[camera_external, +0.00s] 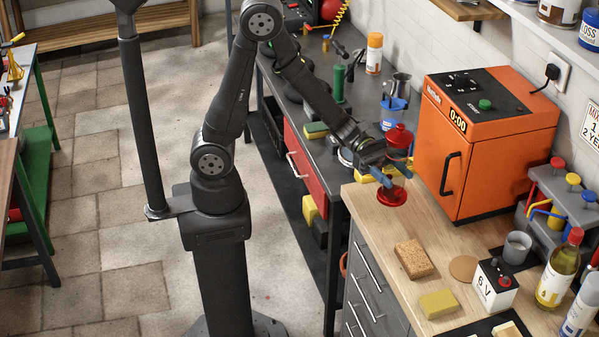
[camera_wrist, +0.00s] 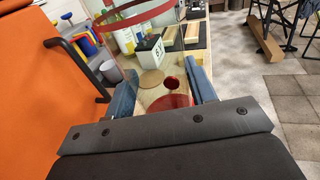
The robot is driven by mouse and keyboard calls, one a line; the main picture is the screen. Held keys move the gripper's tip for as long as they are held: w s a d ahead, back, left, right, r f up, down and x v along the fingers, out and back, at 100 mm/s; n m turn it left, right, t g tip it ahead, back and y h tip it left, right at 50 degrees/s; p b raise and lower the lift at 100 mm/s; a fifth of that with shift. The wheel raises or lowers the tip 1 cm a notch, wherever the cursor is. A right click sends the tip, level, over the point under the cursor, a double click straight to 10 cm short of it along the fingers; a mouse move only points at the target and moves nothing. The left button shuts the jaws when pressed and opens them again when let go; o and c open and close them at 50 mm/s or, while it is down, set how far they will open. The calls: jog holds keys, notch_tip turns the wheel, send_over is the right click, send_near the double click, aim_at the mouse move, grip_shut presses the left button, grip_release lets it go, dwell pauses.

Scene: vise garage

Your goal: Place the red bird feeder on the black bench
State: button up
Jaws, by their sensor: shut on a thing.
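The red bird feeder (camera_external: 391,195) is in my gripper, over the back left end of the wooden counter, close to the orange microwave. Its red dish shows below my fingers. In the wrist view, its clear body and red base (camera_wrist: 168,102) show between the two fingers. My gripper (camera_wrist: 163,92) is shut on it; the gripper also shows in the external view (camera_external: 388,177). I cannot tell whether the base touches the counter. The black bench (camera_external: 308,88) is the dark-topped one with a red drawer, left of and beyond the counter, partly hidden by my arm.
The orange microwave (camera_external: 487,150) stands just right of my gripper. On the bench are an orange-capped can (camera_external: 374,54), a green cylinder (camera_external: 338,84), a metal pitcher (camera_external: 401,86) and a sponge (camera_external: 316,130). A cork block (camera_external: 413,259) and a yellow sponge (camera_external: 438,303) lie on the counter.

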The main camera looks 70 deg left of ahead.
jog(key=shift+w+a+f, duration=1.15)
jog(key=shift+w+f, duration=0.4)
jog(key=shift+f, duration=0.25)
jog(key=shift+w+a+f, duration=1.1)
jog(key=shift+w+f, duration=0.45)
jog(key=shift+f, duration=0.25)
jog(key=shift+w+a+f, duration=1.15)
jog(key=shift+w+f, duration=0.4)
jog(key=shift+f, duration=0.25)
jog(key=shift+f, duration=0.1)
jog(key=o, duration=1.2)
jog(key=v, duration=1.2)
